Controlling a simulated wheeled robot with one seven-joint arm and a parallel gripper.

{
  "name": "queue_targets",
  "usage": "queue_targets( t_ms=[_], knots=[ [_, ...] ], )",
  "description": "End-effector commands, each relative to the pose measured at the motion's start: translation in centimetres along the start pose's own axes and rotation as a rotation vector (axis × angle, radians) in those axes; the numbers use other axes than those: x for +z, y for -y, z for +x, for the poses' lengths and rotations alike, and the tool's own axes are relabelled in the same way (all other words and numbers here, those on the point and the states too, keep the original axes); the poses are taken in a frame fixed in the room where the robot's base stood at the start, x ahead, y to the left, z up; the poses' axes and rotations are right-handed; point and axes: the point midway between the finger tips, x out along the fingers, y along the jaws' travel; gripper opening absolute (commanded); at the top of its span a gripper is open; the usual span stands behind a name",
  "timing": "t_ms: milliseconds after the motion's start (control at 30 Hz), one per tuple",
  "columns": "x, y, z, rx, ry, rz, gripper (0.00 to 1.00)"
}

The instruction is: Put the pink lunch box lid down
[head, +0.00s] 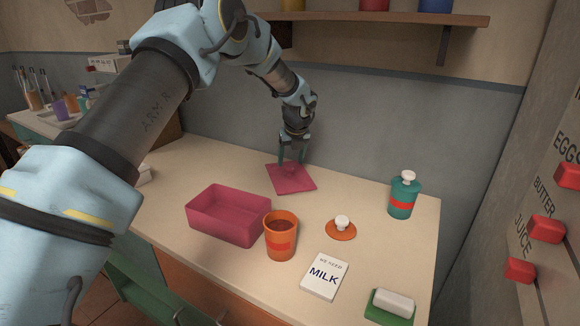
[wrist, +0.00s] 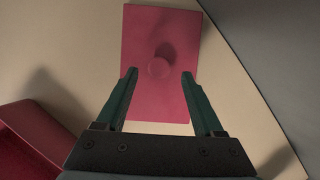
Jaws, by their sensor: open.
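The pink lunch box lid (head: 299,184) lies flat on the counter near the back wall. It also shows in the wrist view (wrist: 146,35), with a round knob (wrist: 159,68) in its middle. My gripper (head: 291,161) is just above the lid, pointing down. In the wrist view its two green fingers (wrist: 158,73) are apart, one on each side of the knob and not touching it. The pink lunch box (head: 226,218) stands open at the front left of the lid. Its corner shows in the wrist view.
An orange cup (head: 281,238) stands beside the box. An orange lid with a white knob (head: 341,230), a milk note (head: 325,277), a teal bottle (head: 404,197) and a sponge on a green dish (head: 390,305) are to the right. Counter between lid and bottle is clear.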

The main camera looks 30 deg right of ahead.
Motion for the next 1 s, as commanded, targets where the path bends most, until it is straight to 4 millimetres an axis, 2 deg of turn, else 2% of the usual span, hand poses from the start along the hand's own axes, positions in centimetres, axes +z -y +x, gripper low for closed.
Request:
queue_targets(
  t_ms=[200,400,600,800,867,900,967,1000],
  knots=[
    [0.0,0.0,-4.7,-0.002,0.003,-0.001,0.69],
    [0.1,0.0,-7.8,0.0,0.002,-0.001,0.69],
    [0.0,0.0,-8.9,0.001,0.0,-0.001,0.69],
    [0.0,-0.2,-9.0,0.002,-0.001,-0.009,0.69],
    [0.1,-1.2,-9.1,0.006,-0.006,-0.05,0.69],
    [0.2,-2.4,-9.1,0.012,-0.011,-0.104,0.69],
    [0.3,-5.2,-9.2,0.026,-0.024,-0.234,0.69],
    [0.2,-7.7,-9.3,0.037,-0.033,-0.351,0.69]
  ],
)
